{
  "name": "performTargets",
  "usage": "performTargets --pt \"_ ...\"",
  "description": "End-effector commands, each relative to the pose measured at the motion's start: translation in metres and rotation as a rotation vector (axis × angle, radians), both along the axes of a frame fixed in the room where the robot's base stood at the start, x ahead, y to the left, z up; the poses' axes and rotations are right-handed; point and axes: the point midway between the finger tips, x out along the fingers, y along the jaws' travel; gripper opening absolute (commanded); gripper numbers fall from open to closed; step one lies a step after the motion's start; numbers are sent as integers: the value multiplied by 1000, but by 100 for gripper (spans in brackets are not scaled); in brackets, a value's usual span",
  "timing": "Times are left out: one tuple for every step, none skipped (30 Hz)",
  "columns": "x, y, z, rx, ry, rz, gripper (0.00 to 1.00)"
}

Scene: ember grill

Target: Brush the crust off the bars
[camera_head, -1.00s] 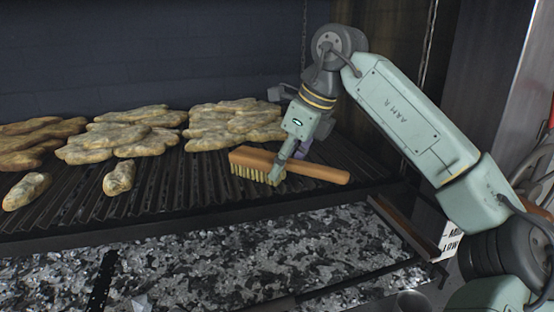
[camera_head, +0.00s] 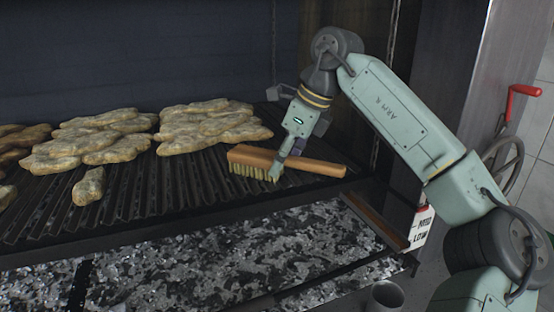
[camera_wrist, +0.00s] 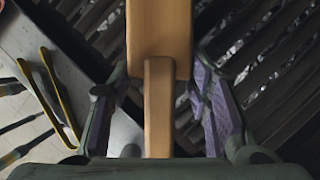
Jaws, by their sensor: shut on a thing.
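A wooden brush (camera_head: 320,168) with pale bristles (camera_head: 248,172) is held over the right part of the grill bars (camera_head: 150,190), bristles down. I cannot tell whether the bristles touch the bars. My gripper (camera_head: 279,168) is shut on the brush, between its bristle head and the handle's free end. In the wrist view the brush's wood (camera_wrist: 158,100) lies between the purple-padded fingers. I cannot make out any crust on the bars.
Several flat breads (camera_head: 210,127) lie on the grill's back and left. A bed of grey coals (camera_head: 220,255) lies below the bars. A sign marked LOW (camera_head: 421,230), a red crank handle (camera_head: 524,90) and a grey cup (camera_head: 385,296) are at the right. Bars before the brush are clear.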

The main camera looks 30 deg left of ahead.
Motion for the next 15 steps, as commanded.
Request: performTargets --pt "5 -5 -3 -7 3 -7 22" --pt "7 -6 -3 -7 3 -7 22" --pt "10 -9 -3 -7 3 -7 22" --pt "12 -11 -3 -7 3 -7 22" --pt "14 -12 -2 -7 3 -7 22" --pt "16 -15 -2 -7 3 -7 22" --pt "18 -16 -2 -8 3 -6 22" --pt "20 -18 -2 -8 3 -6 22" --pt "22 -19 -2 -7 3 -6 22" --pt "23 -20 -2 -7 3 -6 22" --pt "23 -21 -2 -7 3 -6 22" --pt "24 -21 -2 -8 3 -5 22" --pt "24 -22 -2 -7 3 -5 22" --pt "25 -22 -1 -7 3 -5 22" --pt "26 -23 -1 -7 3 -5 22"
